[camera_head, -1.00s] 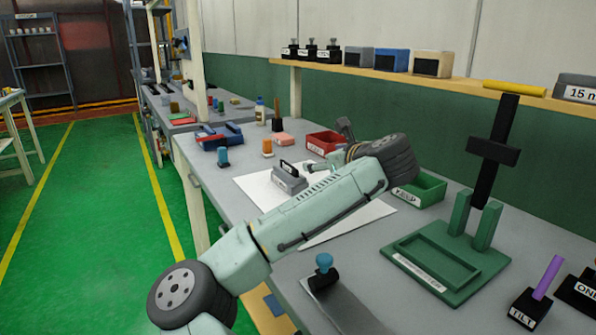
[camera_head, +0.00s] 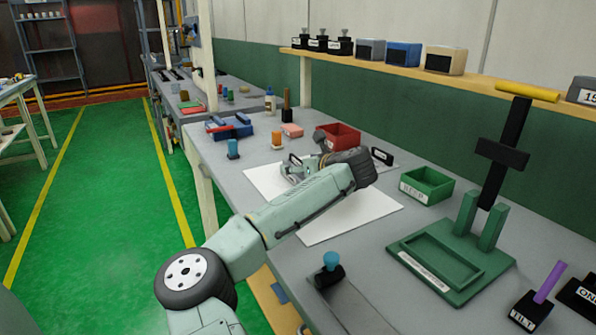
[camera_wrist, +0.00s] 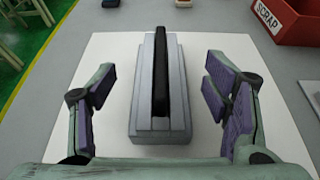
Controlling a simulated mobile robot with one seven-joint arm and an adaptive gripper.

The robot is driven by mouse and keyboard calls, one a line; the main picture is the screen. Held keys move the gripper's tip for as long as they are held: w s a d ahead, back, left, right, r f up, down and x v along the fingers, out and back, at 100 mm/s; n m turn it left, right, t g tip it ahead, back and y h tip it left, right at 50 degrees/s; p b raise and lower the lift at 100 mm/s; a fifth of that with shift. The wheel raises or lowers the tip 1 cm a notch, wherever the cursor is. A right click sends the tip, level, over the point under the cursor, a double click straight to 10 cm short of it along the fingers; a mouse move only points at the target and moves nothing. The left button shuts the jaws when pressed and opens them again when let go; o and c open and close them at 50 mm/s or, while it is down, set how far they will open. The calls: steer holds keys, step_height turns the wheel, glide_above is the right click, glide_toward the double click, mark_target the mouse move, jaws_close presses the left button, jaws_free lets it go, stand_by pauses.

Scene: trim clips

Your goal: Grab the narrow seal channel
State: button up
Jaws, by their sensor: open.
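A grey stepped block with an upright black strip along its top (camera_wrist: 160,128) lies on the white sheet, in the middle of the wrist view. I take it to be the seal channel, but no readable label confirms this.
A red SCRAP bin (camera_head: 340,136) stands behind my wrist, with a green bin (camera_head: 427,185) to the right. A green stand (camera_head: 450,262) with a black post and a blue-knobbed tool (camera_head: 331,268) are nearer. The sheet is bare around the block.

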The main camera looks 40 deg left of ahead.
steer(key=shift+c, duration=0.2)
steer(key=c, duration=1.5)
